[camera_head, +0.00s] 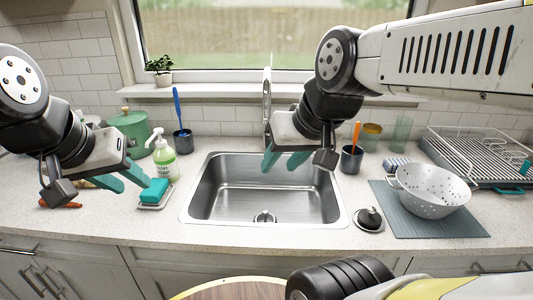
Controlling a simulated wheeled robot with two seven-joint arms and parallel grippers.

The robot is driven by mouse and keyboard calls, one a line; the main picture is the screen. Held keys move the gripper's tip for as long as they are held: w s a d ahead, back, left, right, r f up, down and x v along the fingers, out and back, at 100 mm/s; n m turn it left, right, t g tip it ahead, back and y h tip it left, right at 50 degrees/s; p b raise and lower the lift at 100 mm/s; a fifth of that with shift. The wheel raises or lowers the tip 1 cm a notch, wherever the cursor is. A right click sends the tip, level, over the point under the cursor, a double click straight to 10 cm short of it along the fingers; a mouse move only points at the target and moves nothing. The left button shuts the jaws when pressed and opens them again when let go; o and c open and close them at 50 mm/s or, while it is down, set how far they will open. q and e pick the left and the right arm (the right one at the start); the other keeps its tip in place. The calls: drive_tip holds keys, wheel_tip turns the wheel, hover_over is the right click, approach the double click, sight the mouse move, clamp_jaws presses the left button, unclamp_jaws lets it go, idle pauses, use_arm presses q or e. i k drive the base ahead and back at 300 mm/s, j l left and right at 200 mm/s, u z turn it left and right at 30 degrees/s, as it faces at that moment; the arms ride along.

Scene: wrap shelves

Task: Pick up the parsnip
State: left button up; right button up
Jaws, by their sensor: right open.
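A small pale beige thing, perhaps the parsnip (84,184), lies on the counter at the left. It is mostly hidden behind my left wrist and gripper, so I cannot tell its shape. My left gripper (134,184) has its teal fingers apart, just right of the pale thing and close to a teal sponge. I see nothing held between them. An orange carrot-like piece (73,205) lies on the counter below my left wrist. My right gripper (282,165) is open and empty above the sink.
The sink (225,205) is in the middle. The teal sponge (154,191) on its dish, a soap bottle (164,160) and a green pot (131,130) stand left. A white colander (432,190) sits on a grey mat at right. The front left counter is clear.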

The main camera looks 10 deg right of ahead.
sight(79, 184)
drive_tip(key=k+l+z, duration=0.1)
drive_tip(key=k+z, duration=0.15)
drive_tip(key=k+l+z, duration=0.15)
drive_tip(key=z, duration=0.15)
drive_tip(key=i+j, duration=0.1)
drive_tip(key=j, duration=0.3)
drive_tip(key=i+j+u, duration=0.1)
drive_tip(key=j, duration=0.25)
drive_tip(key=i+j, duration=0.15)
drive_tip(key=j, duration=0.25)
drive_tip(key=i+j+u, duration=0.1)
drive_tip(key=j, duration=0.25)
drive_tip(key=i+j+u, duration=0.1)
drive_tip(key=j, duration=0.25)
drive_tip(key=i, duration=0.05)
